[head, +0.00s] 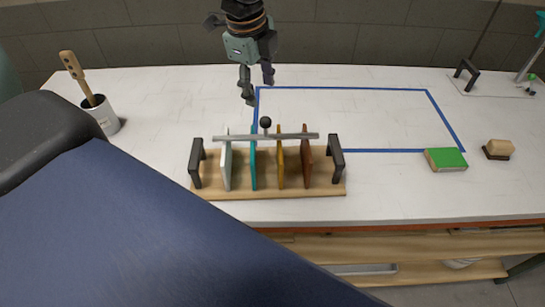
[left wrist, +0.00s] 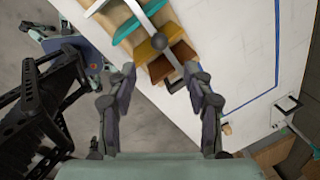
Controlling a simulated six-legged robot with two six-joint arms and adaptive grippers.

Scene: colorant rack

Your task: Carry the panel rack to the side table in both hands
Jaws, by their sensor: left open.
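The panel rack (head: 215,192) stands upright near the front edge of the white table. It has a wooden base, a black handle at each end and a grey bar with a black knob across the top. White, teal, ochre and brown panels stand in it. The left wrist view shows part of the rack with its ochre panel (left wrist: 149,46) beyond my fingers. My left gripper (head: 258,91) is open and empty, behind and above the rack, apart from its handles. Its spread fingers also show in the left wrist view (left wrist: 162,88). I cannot make out my right gripper or the side table.
A blue tape outline (head: 345,151) marks a clear area behind the rack. A green-topped block (head: 445,158) and a tan-and-dark block (head: 498,149) lie at the right. A white cup (head: 102,115) with a wooden utensil stands at the left. A black handle (head: 466,73) stands at the back right.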

